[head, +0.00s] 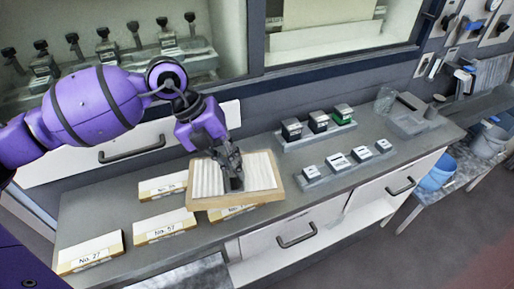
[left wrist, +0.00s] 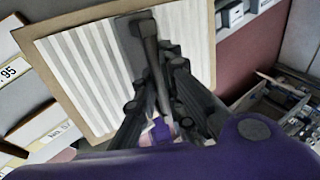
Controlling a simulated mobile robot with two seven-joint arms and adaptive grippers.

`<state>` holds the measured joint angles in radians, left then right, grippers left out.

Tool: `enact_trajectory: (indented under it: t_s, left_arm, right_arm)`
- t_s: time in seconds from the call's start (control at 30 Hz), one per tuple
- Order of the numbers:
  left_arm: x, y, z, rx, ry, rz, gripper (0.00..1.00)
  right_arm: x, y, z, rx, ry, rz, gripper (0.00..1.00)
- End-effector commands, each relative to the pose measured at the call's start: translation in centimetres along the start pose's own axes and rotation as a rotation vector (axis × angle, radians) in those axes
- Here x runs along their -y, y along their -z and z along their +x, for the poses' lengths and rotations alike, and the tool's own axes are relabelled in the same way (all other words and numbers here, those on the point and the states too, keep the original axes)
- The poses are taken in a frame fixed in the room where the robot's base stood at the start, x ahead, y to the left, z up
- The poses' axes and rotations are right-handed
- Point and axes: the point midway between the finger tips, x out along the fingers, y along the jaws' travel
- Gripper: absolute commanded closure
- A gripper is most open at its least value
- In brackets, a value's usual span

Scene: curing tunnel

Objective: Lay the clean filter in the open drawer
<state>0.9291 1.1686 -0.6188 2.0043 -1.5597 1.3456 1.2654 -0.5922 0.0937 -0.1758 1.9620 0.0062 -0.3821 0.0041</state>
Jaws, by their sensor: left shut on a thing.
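The filter (head: 207,178), white and pleated in a tan frame, is held over the grey counter, above some labelled boxes. My left gripper (head: 233,182) is shut on it near the middle of its pleated face. In the left wrist view the filter (left wrist: 85,65) fills the upper left, with the left gripper's fingers (left wrist: 160,105) against its dark centre strip. White drawer fronts with dark handles show below the counter (head: 295,235) and behind it at the left (head: 130,147). I cannot tell which drawer is open. My right gripper is not in view.
Several labelled boxes, such as No. 27 (head: 90,253) and No. 57 (head: 164,227), lie on the counter (head: 95,205). Dark blocks (head: 318,122) and small pale blocks (head: 337,161) stand right of the filter.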

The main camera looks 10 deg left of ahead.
Motion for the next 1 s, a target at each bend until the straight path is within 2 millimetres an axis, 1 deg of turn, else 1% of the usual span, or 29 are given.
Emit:
enact_trajectory:
  t_s: [0.03, 0.23, 0.3, 0.47, 0.8, 0.83, 0.97, 1.0]
  left_arm:
    - [0.0, -0.4, 0.4, 0.000, 0.001, -0.001, 1.00]
    - [-0.1, -1.3, 1.3, 0.000, 0.001, -0.001, 1.00]
    - [-0.4, -1.7, 2.0, -0.002, 0.000, -0.001, 1.00]
    - [-1.2, -2.0, 3.7, 0.002, 0.001, 0.001, 1.00]
    - [-1.4, -2.0, 4.2, 0.001, 0.000, 0.000, 1.00]
    - [-1.5, -2.0, 4.3, 0.001, 0.000, 0.000, 0.89]
    - [-1.4, -2.0, 4.2, 0.001, 0.000, 0.000, 0.72]
    - [-1.4, -2.0, 4.2, 0.001, 0.000, 0.000, 0.72]
  right_arm:
    - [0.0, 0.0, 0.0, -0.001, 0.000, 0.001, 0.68]
    - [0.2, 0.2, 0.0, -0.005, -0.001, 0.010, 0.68]
    - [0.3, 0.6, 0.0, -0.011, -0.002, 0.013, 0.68]
    - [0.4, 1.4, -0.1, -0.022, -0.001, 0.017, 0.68]
    - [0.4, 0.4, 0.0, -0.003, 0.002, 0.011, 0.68]
    - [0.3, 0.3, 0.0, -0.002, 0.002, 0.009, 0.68]
    - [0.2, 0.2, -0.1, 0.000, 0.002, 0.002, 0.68]
    - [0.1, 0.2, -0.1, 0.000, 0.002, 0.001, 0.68]
